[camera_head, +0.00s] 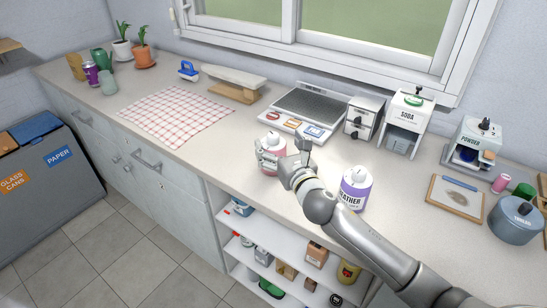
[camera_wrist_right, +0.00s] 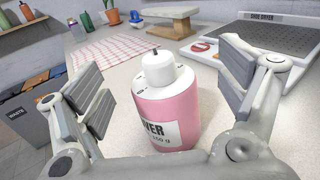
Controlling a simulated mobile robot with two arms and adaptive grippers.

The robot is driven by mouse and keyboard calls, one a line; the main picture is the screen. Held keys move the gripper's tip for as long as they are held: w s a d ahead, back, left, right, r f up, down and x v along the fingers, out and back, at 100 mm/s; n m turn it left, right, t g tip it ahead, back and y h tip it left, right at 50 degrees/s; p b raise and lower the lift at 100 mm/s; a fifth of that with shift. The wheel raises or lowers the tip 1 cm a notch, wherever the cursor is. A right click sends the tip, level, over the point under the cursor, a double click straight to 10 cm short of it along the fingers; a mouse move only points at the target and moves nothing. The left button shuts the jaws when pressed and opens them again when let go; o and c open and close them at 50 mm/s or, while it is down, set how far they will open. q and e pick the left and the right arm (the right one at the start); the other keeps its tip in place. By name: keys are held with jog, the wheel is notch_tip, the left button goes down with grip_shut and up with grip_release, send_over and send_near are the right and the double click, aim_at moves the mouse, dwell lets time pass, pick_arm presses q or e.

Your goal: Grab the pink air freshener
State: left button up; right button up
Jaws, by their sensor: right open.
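A pink bottle (camera_head: 271,158) with a white cap stands upright on the counter in the head view. My left gripper is out of view.
A purple-labelled "leather" bottle (camera_head: 355,188) stands right of my right gripper, close to my arm. A shoe dryer (camera_head: 312,108) lies behind. A soda dispenser (camera_head: 406,118) and a grey-blue tank (camera_head: 515,222) stand right. A checked cloth (camera_head: 175,115) lies left, with bare counter between.

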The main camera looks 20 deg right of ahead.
aim_at(275, 138)
jog(key=w, duration=0.2)
jog(key=w+b, duration=0.1)
jog(key=shift+w+a, duration=0.25)
jog(key=shift+a, duration=0.05)
jog(key=shift+w, duration=0.2)
jog(key=shift+s+r, duration=0.1)
jog(key=shift+c, duration=1.5)
jog(key=c, duration=1.2)
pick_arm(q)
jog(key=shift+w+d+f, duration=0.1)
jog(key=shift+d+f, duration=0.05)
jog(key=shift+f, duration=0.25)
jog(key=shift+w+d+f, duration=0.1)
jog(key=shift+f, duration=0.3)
pick_arm(e)
jog(key=shift+c, duration=0.7)
jog(key=shift+r, duration=0.1)
